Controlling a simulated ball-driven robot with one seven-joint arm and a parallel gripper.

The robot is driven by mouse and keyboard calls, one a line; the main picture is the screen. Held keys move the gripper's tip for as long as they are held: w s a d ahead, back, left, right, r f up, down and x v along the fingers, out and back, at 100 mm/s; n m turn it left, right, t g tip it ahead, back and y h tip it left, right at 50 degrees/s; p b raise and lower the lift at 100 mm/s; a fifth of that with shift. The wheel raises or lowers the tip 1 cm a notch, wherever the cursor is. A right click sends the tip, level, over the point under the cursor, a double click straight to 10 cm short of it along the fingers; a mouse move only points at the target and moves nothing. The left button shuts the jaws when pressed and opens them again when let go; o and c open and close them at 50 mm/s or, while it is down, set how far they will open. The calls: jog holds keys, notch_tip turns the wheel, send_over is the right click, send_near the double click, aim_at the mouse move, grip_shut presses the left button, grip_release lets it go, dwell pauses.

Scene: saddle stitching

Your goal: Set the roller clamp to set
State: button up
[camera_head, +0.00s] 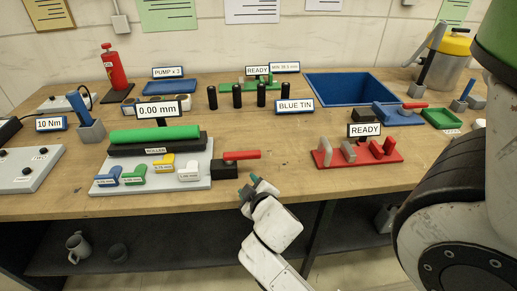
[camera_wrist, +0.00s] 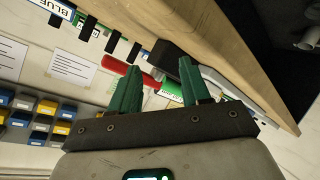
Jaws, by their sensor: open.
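The roller unit has a green roller (camera_head: 154,134) above a black bar labelled ROLLER, on a grey base plate (camera_head: 150,187). At its right end is a black block (camera_head: 223,170) with a red lever (camera_head: 240,155) pointing right, which I take as the roller clamp. The sign above reads 0.00 mm (camera_head: 158,108). My gripper (camera_head: 257,182) is just right of and in front of the block, open and empty. In the wrist view, the red lever (camera_wrist: 113,75) and dark block (camera_wrist: 175,57) lie beyond my open green fingers (camera_wrist: 160,70); contact cannot be told.
Blue, green, yellow and white gauge pieces (camera_head: 134,175) sit at the front of the base plate. A red fixture (camera_head: 355,155) with a READY sign stands to the right. Black pegs (camera_head: 237,96) and a blue bin (camera_head: 348,88) are behind. Bare tabletop lies between the clamp and the red fixture.

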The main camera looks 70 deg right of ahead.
aim_at(248, 152)
jog(key=s+d+r+n+h, duration=0.2)
jog(key=d, duration=0.1)
jog(key=s+d+r+n+t+h, duration=0.1)
jog(key=d, duration=0.1)
jog(key=shift+s+d+r+h, duration=0.1)
jog(key=shift+s+r+h, duration=0.15)
jog(key=shift+r+h, duration=0.15)
jog(key=shift+s+d+r+n+t, duration=0.15)
jog(key=shift+n+t, duration=0.35)
jog(key=shift+n, duration=0.6)
jog(key=shift+n+t, duration=0.4)
jog(key=shift+n, duration=0.5)
jog(key=shift+f+n+t, duration=0.45)
jog(key=shift+n+t, duration=0.05)
jog(key=shift+n, duration=0.4)
jog(key=shift+w+a+f+n+t+y, duration=0.25)
jog(key=shift+f+n+t+y, duration=0.1)
jog(key=shift+n, duration=0.25)
jog(key=shift+w+a+f+n+t+y, duration=0.15)
jog(key=shift+a+f+n+t+y, duration=0.15)
jog(key=shift+n, duration=0.3)
jog(key=x, duration=1)
jog(key=shift+w+d+f, duration=0.1)
jog(key=shift+w+d, duration=0.15)
jog(key=shift+c, duration=0.3)
grip_shut()
